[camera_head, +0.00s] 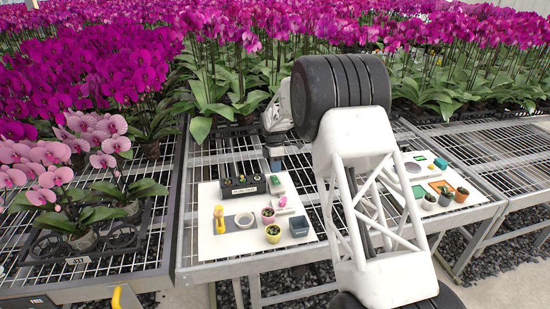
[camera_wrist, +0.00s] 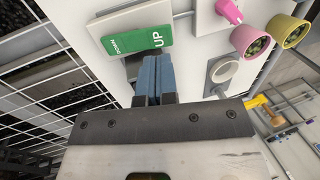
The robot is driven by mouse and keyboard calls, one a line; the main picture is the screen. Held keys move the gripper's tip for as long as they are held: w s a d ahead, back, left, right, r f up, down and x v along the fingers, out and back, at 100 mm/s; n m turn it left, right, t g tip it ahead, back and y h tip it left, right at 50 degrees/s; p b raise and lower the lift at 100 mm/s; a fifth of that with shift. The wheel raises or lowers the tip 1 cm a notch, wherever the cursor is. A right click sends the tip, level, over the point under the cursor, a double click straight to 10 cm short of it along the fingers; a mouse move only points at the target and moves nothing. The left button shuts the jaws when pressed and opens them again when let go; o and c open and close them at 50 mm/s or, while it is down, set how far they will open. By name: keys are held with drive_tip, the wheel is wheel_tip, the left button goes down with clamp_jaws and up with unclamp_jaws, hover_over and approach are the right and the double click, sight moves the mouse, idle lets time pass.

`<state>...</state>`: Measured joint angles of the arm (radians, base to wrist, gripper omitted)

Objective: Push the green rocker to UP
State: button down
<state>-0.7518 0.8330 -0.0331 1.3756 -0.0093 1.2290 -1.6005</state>
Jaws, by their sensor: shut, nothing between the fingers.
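Which way the rocker is tipped is unclear.
A pink knob (camera_wrist: 230,11), a pink pot (camera_wrist: 249,42), a yellow pot (camera_wrist: 287,32) and a white ring (camera_wrist: 223,71) stand right of the rocker.

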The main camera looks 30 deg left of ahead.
sight(277, 183)
drive_tip(key=shift+x, duration=2.1)
drive_tip(key=shift+s+d+f+t+y, duration=0.1)
drive_tip(key=shift+d+f+t+y, duration=0.1)
drive_tip(key=shift+t+y, duration=0.3)
drive_tip(key=shift+s+d+f+t+y, duration=0.2)
drive_tip(key=shift+t+y, duration=0.4)
drive_tip(key=shift+s+d+f+t+y, duration=0.2)
drive_tip(key=shift+f+t+y, duration=0.15)
drive_tip(key=shift+t+y, duration=0.45)
drive_tip(key=shift+w+a+r, duration=0.15)
drive_tip(key=shift+w+a, duration=0.05)
drive_tip(key=shift+a, duration=0.05)
drive_tip(key=shift+w+a+r, duration=0.25)
drive_tip(key=shift+w+a, duration=0.05)
drive_tip(key=shift+w, duration=0.05)
drive_tip(key=shift+r, duration=0.2)
